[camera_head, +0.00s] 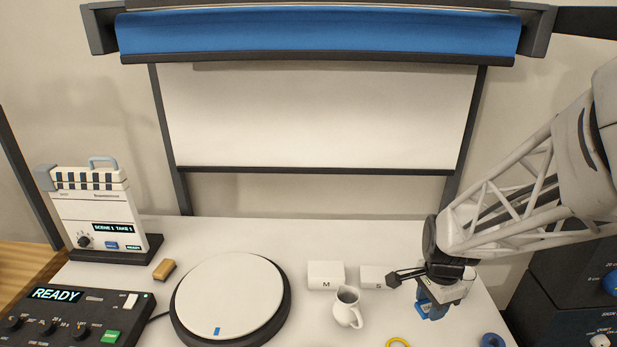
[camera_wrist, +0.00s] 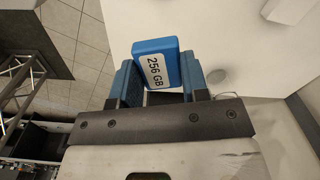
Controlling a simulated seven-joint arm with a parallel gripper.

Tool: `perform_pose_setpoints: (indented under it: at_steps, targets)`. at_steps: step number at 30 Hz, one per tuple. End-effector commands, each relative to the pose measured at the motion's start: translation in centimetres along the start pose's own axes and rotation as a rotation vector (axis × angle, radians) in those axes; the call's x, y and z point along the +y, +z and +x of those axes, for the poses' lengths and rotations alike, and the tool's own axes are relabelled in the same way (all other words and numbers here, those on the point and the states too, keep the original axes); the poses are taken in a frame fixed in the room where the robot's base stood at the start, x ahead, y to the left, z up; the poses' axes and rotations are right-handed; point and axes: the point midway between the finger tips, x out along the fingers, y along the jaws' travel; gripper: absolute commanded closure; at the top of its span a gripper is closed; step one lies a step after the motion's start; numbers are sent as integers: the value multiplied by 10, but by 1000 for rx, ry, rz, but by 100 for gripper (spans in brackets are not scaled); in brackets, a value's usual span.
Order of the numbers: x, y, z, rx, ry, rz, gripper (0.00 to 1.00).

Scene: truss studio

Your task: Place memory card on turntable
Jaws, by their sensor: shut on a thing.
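The memory card (camera_wrist: 156,66) is a blue block with a white "256 GB" label, seen in the wrist view. My gripper (camera_wrist: 159,82) is shut on it, with one blue-grey finger on each side. In the head view my gripper (camera_head: 432,306) is at the right part of the white table, and the card is hard to tell from the blue fingers there. The turntable (camera_head: 228,290) is a round white disc with a dark rim and a small blue mark near its front. It stands left of the table's middle, well to the left of my gripper, and its top is bare.
Between gripper and turntable stand a white pitcher (camera_head: 347,307) and white blocks marked M (camera_head: 326,275) and S (camera_head: 374,277). A yellow ring (camera_head: 397,343) and blue ring (camera_head: 492,340) lie in front. A tan block (camera_head: 164,269), clapper device (camera_head: 98,215) and control panel (camera_head: 82,318) are left.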

Motion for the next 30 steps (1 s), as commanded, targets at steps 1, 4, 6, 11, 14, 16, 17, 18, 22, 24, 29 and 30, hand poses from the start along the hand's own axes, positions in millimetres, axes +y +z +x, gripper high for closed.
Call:
perform_pose_setpoints:
  at_steps: [1, 4, 6, 11, 14, 16, 17, 18, 22, 24, 29, 30]
  targets:
    - [-6, 7, 0, 0, 1, -30, 82]
    - [-18, 19, 0, 0, 0, -84, 82]
    - [-25, 28, -1, 0, -1, -124, 82]
    - [-41, 50, -1, 0, 0, -212, 82]
    - [-51, 64, -1, 0, -1, -266, 82]
    - [-58, 74, -1, 0, 0, -305, 82]
    - [-60, 78, -1, 0, 0, -321, 82]
    - [-64, 84, -1, 0, 0, -343, 82]
    - [-74, 104, -1, 0, 0, -414, 82]
    - [-80, 115, -1, 0, -1, -453, 82]
    - [-92, 142, -1, 0, 0, -542, 82]
    - [-94, 148, -1, 0, 0, -563, 82]
